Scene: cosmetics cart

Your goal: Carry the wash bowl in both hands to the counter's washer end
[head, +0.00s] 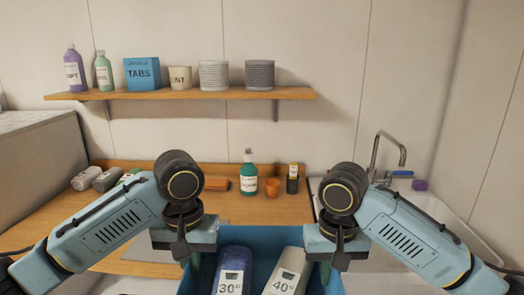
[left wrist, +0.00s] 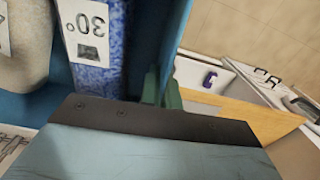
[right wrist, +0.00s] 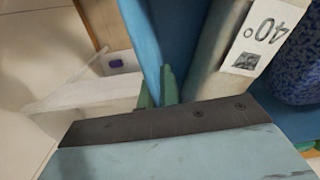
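The wash bowl is a deep blue tub (head: 262,238) at the bottom centre of the head view, holding a dark blue bottle marked 30° (head: 232,270) and a pale bottle marked 40° (head: 287,272). My left gripper (head: 187,262) is at its left wall and my right gripper (head: 336,268) at its right wall. In the left wrist view the green fingers (left wrist: 162,90) close on the blue wall. The right wrist view shows the same at the other wall (right wrist: 158,88). The wooden counter (head: 75,205) lies beyond. The bowl's underside is hidden.
A grey block (head: 40,155) stands at the counter's left end. Several small bottles lie at back left (head: 105,178). A white sink (head: 440,215) with tap (head: 376,155) is right.

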